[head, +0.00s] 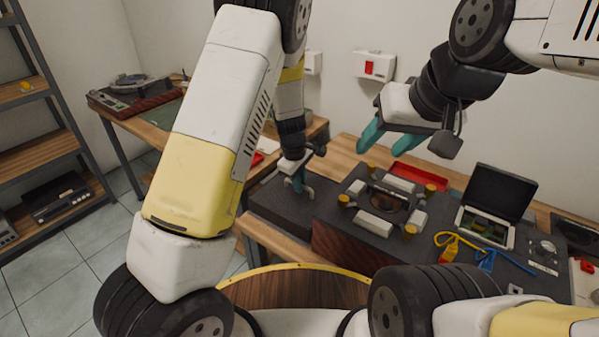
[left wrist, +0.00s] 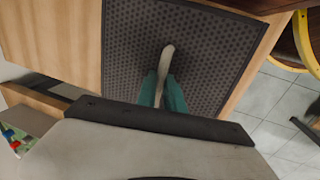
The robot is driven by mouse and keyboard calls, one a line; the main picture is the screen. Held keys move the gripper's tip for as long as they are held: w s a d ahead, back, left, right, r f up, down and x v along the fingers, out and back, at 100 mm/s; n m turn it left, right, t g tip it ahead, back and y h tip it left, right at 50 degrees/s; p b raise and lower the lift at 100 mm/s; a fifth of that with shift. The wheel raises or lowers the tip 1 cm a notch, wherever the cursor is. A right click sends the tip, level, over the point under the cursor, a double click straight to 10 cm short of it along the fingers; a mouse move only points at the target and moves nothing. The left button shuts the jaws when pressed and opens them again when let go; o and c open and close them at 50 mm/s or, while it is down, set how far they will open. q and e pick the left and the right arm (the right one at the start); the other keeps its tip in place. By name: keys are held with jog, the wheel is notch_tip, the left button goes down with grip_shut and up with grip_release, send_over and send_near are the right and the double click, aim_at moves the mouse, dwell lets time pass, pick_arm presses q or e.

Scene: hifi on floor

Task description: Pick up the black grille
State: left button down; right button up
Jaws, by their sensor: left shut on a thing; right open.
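The black grille (head: 265,205) is a dark perforated panel on the wooden table, left of the wood-sided unit. In the left wrist view the grille (left wrist: 215,60) fills the middle, with dots all over its face. My left gripper (head: 299,183) is over the grille, pointing down. Its teal fingers (left wrist: 165,92) are shut on a pale upright strip (left wrist: 167,60) at the middle of the grille. I cannot tell whether the grille is raised off the table. My right gripper (head: 382,140) is open and empty, above the unit with the round driver.
The wood-sided unit (head: 340,246) carries a round driver (head: 388,205) with white and yellow clamps around it. A red tray (head: 418,176) is behind it. An open case (head: 495,207) and yellow and blue tools are at right. A shelf (head: 38,150) stands at left.

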pick_arm(q)
notch_tip(320, 180, up, 18)
jog(key=shift+f, duration=0.2)
dwell(0.4)
